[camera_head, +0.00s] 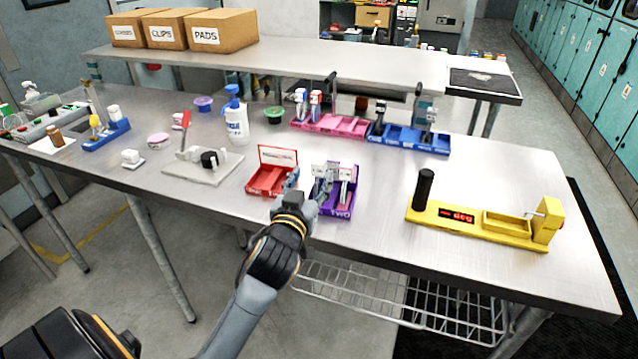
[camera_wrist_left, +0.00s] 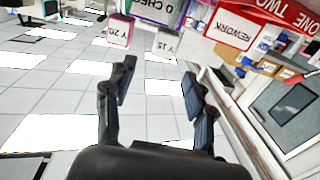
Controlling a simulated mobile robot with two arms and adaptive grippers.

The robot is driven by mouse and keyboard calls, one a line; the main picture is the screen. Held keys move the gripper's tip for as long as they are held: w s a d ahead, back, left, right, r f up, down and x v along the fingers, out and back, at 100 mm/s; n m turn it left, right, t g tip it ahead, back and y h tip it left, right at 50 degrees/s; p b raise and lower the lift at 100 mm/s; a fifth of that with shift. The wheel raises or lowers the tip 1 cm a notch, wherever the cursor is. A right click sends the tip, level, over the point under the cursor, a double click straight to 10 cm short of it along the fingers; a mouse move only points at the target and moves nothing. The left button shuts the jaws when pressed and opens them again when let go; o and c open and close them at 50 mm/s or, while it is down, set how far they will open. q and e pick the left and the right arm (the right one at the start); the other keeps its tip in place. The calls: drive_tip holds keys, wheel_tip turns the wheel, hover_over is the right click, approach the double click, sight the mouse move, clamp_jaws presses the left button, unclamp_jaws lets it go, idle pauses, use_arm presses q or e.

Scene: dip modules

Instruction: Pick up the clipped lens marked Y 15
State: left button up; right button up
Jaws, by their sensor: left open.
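In the left wrist view, a white tag reading Y 15 (camera_wrist_left: 167,43) hangs upside down in the picture, just beyond the fingertips. A pink-edged tag reading Y 20 (camera_wrist_left: 119,30) is to its left. My left gripper (camera_wrist_left: 160,72) is open and empty, its two dark fingers apart, with the Y 15 tag a little beyond the gap. In the head view, my left gripper (camera_head: 303,197) is at the near-left side of a purple tray (camera_head: 340,211) marked TWO, which holds clips with white tags. I cannot read those tags there. My right gripper is not in view.
A red box (camera_head: 268,181) with a raised sign stands close left of the purple tray; its REWORK sign (camera_wrist_left: 233,28) shows in the wrist view. A yellow device (camera_head: 478,228) stands to the right. Pink (camera_head: 330,124) and blue (camera_head: 408,139) trays are behind. Bare table lies between.

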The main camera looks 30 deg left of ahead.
sight(317, 166)
use_arm(q)
drive_tip(key=shift+f+p+x, duration=0.2)
drive_tip(key=shift+p+x, duration=0.1)
drive_tip(key=shift+x, duration=1.35)
drive_tip(key=shift+f+p+x, duration=0.25)
drive_tip(key=shift+x, duration=1.35)
drive_tip(key=shift+s+a, duration=0.1)
drive_tip(key=shift+c, duration=0.4)
clamp_jaws()
